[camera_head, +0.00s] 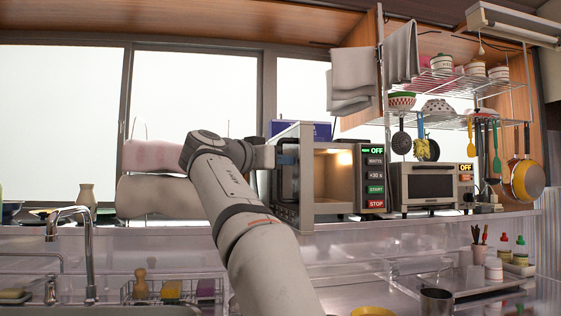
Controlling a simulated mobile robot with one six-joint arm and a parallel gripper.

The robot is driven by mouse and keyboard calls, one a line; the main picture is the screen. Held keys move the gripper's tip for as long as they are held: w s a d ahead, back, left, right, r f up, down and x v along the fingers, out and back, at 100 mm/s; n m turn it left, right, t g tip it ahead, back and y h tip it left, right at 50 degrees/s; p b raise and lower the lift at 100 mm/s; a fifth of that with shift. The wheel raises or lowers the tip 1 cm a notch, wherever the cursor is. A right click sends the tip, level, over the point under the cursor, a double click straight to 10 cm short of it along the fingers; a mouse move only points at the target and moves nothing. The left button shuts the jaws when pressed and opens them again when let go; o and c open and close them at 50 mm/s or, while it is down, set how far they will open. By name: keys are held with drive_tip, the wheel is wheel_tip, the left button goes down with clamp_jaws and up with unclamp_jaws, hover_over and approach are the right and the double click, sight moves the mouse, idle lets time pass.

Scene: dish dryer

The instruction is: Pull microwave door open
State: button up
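The microwave (362,181) stands on the back shelf, with a control panel of green and red buttons at its right side. Its lit inside shows through the open front. The door (307,180) stands swung out toward me at the left of the opening, seen at a steep angle. My gripper (287,155) is at the upper part of the door, on its left side. My arm reaches up from the bottom middle. The fingers are small and partly hidden, so I cannot tell whether they touch or hold the door.
A toaster oven (430,186) stands right of the microwave. A wire rack (450,85) with bowls hangs above it, with utensils below. A faucet (85,250) and sink are at lower left.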

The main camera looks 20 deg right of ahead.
drive_tip(key=shift+s+a+r, duration=0.15)
drive_tip(key=v, duration=0.7)
drive_tip(key=shift+a, duration=0.25)
drive_tip(key=shift+p, duration=0.35)
drive_tip(key=s+d+f+n+g+y+p, duration=0.3)
drive_tip(key=s+f+n+y+p, duration=0.55)
drive_tip(key=p, duration=1.05)
drive_tip(key=s+a+f+n+g+y+p, duration=0.1)
drive_tip(key=s+a+f+g+y+p, duration=0.1)
drive_tip(key=s+f+p, duration=0.4)
drive_tip(key=s+a+f+n+g+y+p, duration=0.2)
drive_tip(key=s+f+y+p, duration=0.2)
drive_tip(key=s, duration=0.8)
wheel_tip(320, 180, down, 3)
drive_tip(key=p, duration=0.3)
drive_tip(key=shift+a+y, duration=0.2)
drive_tip(key=shift+y, duration=0.15)
